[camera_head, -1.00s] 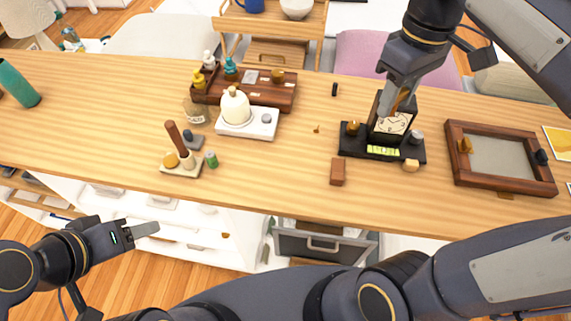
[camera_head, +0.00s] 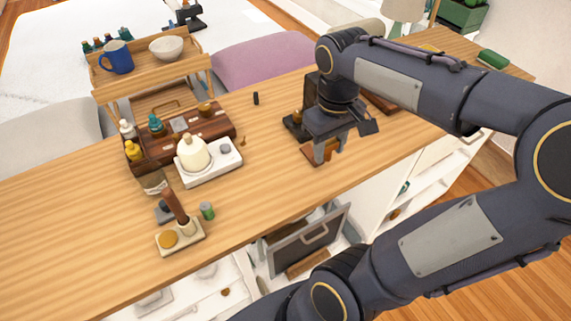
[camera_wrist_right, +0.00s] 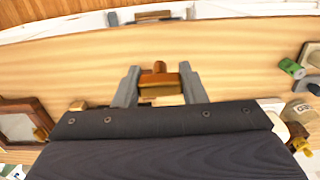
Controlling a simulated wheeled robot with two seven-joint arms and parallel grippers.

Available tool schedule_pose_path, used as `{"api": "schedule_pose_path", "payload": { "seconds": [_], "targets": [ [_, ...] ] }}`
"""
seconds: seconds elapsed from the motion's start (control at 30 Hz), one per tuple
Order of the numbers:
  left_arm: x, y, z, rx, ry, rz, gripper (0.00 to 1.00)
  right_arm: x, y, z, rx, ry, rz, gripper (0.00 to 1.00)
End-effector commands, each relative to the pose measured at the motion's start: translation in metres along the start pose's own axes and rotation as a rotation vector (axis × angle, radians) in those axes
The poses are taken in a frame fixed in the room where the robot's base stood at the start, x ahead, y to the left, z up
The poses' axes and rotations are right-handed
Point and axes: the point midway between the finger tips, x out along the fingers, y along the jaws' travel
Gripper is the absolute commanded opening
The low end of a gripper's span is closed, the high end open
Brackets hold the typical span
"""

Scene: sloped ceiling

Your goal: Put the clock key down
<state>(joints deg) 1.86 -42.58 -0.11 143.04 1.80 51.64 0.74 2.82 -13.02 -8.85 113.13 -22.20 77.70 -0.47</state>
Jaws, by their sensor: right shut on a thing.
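My right gripper (camera_head: 331,150) points down at the front of the table, its fingers around a small copper-brown piece, which I take as the clock key (camera_wrist_right: 157,84). In the right wrist view this piece sits between the two fingertips (camera_wrist_right: 160,88). My left gripper is out of view.
A white tray with a cream bell-shaped piece (camera_head: 193,153), a brown wooden box (camera_head: 212,124) and a small stand with a brown handle (camera_head: 176,207) stand on the left. A green can (camera_head: 207,210) is near them. The table's front edge is close to my gripper.

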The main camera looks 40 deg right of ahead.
Motion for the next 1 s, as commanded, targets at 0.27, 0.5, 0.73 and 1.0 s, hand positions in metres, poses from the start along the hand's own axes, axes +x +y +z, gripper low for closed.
{"api": "schedule_pose_path", "payload": {
  "seconds": [0.27,0.5,0.73,1.0],
  "targets": [
    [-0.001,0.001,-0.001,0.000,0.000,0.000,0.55,0.040,-0.027,-0.058,-0.003,-0.008,0.001,0.15],
    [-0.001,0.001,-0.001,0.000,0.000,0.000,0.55,0.070,-0.038,-0.083,-0.001,-0.001,0.000,0.15],
    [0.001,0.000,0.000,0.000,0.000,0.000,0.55,0.092,-0.041,-0.091,-0.001,-0.004,0.000,0.15],
    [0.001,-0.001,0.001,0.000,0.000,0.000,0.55,0.110,-0.041,-0.091,-0.001,0.001,0.000,0.15]
  ]
}}
